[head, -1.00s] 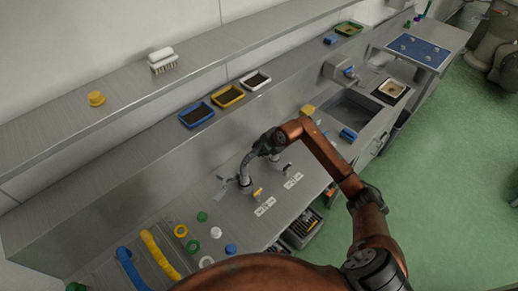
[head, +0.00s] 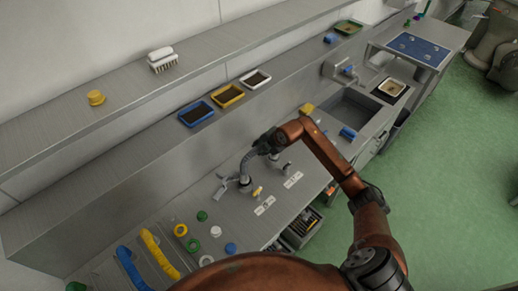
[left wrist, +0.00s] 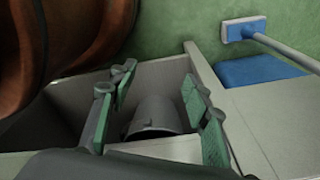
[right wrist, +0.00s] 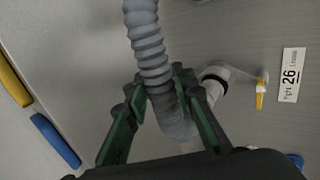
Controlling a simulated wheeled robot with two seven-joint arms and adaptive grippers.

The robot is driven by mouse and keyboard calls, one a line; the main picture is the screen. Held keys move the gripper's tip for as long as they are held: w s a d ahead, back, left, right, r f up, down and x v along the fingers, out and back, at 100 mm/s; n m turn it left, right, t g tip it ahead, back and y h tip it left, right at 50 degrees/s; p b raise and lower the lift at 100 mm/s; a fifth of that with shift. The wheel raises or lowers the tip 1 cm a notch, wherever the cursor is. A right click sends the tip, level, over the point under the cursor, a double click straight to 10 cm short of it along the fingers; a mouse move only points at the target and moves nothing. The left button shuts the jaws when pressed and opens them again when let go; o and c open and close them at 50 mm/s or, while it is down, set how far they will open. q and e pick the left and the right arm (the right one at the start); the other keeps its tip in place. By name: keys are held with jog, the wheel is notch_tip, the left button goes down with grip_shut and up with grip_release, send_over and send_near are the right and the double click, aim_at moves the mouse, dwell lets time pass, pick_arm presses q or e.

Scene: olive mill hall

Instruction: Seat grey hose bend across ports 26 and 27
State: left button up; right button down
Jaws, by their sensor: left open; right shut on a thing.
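The grey corrugated hose bend (head: 247,162) is over the bench, and my right gripper (head: 270,145) is shut on it. In the right wrist view the hose (right wrist: 146,45) runs up from between the fingers (right wrist: 160,100). Beside its lower part is a pale port pipe (right wrist: 214,88) with a dark collar and yellow lever (right wrist: 260,95); a label (right wrist: 291,75) reads 26. I cannot tell whether either hose end is on a port. The number 27 is not readable. My left gripper (left wrist: 158,105) is open and empty in the left wrist view, away from the hose.
A grey cup-like vessel (left wrist: 155,118) shows between and beyond my left fingers. Blue and yellow hoses (head: 158,252) and several coloured rings lie at the bench's near left. Blue, yellow and white trays (head: 228,96) stand on the shelf behind. A sink (head: 347,110) is right of my right gripper.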

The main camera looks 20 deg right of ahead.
jog(key=shift+f, duration=0.25)
dwell(0.7)
jog(key=c, duration=1.7)
grip_release()
jog(key=shift+o, duration=0.6)
jog(key=shift+f, duration=0.1)
jog(key=shift+o, duration=1)
jog(key=shift+f, duration=0.1)
jog(key=o, duration=0.4)
